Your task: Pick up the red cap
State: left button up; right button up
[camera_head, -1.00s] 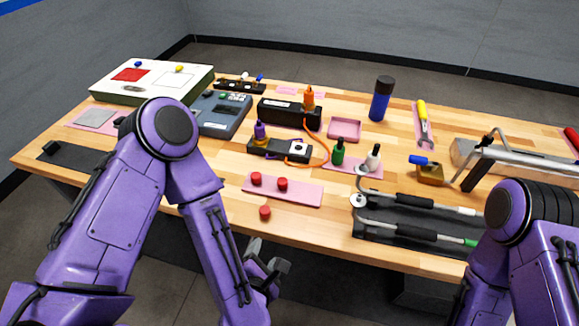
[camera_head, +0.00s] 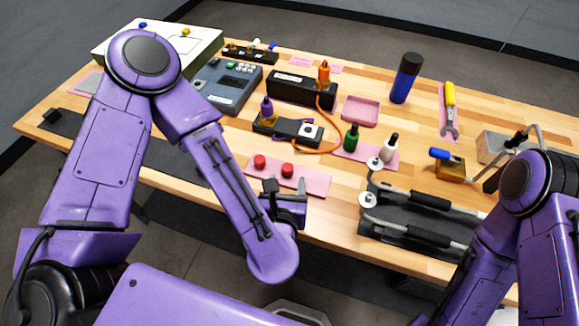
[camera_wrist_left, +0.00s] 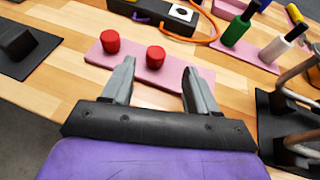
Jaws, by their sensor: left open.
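Two red caps stand on a pink pad (camera_head: 318,183) near the table's front edge: a left cap (camera_head: 260,162) and a right cap (camera_head: 288,170). In the left wrist view the left cap (camera_wrist_left: 110,41) is beyond and left of the jaws, and the right cap (camera_wrist_left: 155,57) shows in the gap between the fingertips. My left gripper (camera_head: 285,190) is open and empty at the pad's front side. A third red cap, on the bare wood in the earlier view, is not visible now. My right gripper is out of view; only the arm shows at right.
A green bottle (camera_head: 351,138) and a white bottle (camera_head: 390,148) stand right of the pad. A black tray (camera_head: 408,212) with handled tools lies further right. Behind the pad is a black box (camera_head: 288,131) with an orange cable (camera_head: 333,140).

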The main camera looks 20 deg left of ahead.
aim_at(287, 169)
pick_arm(q)
jog(key=shift+w+a+f+b, duration=0.25)
jog(key=shift+w+f+b, duration=0.6)
jog(key=shift+b, duration=0.4)
jog(key=shift+w, duration=0.3)
jog(key=x, duration=0.3)
jog(key=p+x, duration=0.1)
jog(key=shift+w+a+r, duration=0.15)
jog(key=shift+w+a, duration=0.15)
jog(key=shift+w+a+f, duration=0.1)
jog(key=shift+w+f, duration=0.15)
jog(key=c, duration=0.4)
grip_shut()
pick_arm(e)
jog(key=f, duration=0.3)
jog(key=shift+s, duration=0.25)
